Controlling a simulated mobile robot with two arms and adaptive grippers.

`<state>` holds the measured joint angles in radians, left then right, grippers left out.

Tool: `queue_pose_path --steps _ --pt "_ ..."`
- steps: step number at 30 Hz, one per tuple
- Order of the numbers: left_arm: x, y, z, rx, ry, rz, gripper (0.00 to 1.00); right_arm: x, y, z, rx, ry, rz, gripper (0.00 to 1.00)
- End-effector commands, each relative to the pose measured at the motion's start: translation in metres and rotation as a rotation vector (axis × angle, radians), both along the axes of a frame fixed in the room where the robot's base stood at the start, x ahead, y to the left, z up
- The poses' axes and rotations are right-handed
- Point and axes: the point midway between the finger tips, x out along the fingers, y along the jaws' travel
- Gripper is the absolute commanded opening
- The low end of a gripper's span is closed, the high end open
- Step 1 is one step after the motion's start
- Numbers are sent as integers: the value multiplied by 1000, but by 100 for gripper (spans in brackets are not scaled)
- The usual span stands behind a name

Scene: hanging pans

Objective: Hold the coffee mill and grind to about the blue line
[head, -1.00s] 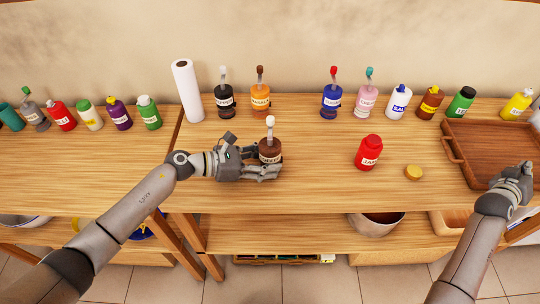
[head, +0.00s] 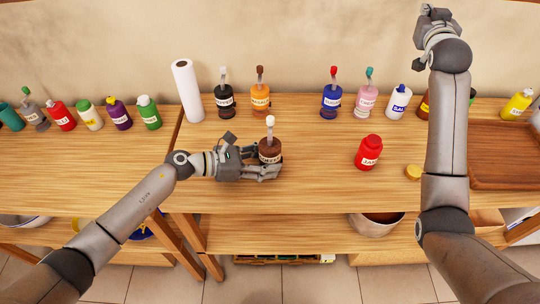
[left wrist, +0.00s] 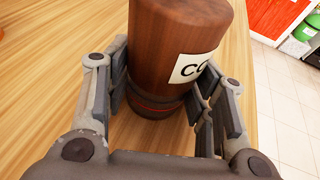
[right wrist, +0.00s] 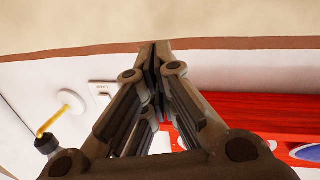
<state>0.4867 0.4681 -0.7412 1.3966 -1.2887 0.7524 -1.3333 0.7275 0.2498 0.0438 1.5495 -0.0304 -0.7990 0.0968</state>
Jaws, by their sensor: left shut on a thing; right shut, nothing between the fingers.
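The brown wooden coffee mill (head: 270,149) stands upright on the table, with a pale knob on its top crank. In the left wrist view the mill (left wrist: 180,50) shows a white label beginning "CO" and a thin red line near its base. I see no blue line on it. My left gripper (head: 272,172) is shut around the mill's lower part; in the left wrist view its fingers (left wrist: 160,115) press on both sides. My right gripper (head: 432,12) is raised high at the top right, far from the mill; its fingers (right wrist: 156,55) are shut and empty.
A red jar (head: 369,152) and a small yellow lid (head: 413,172) stand right of the mill. Other mills, a paper roll (head: 187,90) and bottles line the back edge. A wooden tray (head: 500,155) lies at the right. Table between mill and jar is clear.

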Motion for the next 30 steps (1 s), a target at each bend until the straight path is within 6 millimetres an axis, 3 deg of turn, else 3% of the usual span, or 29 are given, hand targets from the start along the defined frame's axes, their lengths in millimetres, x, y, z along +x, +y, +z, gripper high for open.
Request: queue_pose_path --steps 1,7,14,18,24,30 --pt "0 0 0 0 0 0 26 6 24 5 9 14 53 0" --pt "0 0 0 0 0 0 26 18 123 13 35 102 269 0" --pt "0 0 0 1 0 0 26 5 237 9 12 255 522 0" --pt "0 0 0 1 0 0 26 -18 301 -2 -32 380 676 0" --pt "0 0 0 1 0 0 26 -71 375 -33 -144 615 880 0" --pt "0 0 0 1 0 0 26 -128 409 -70 -278 868 1016 0"
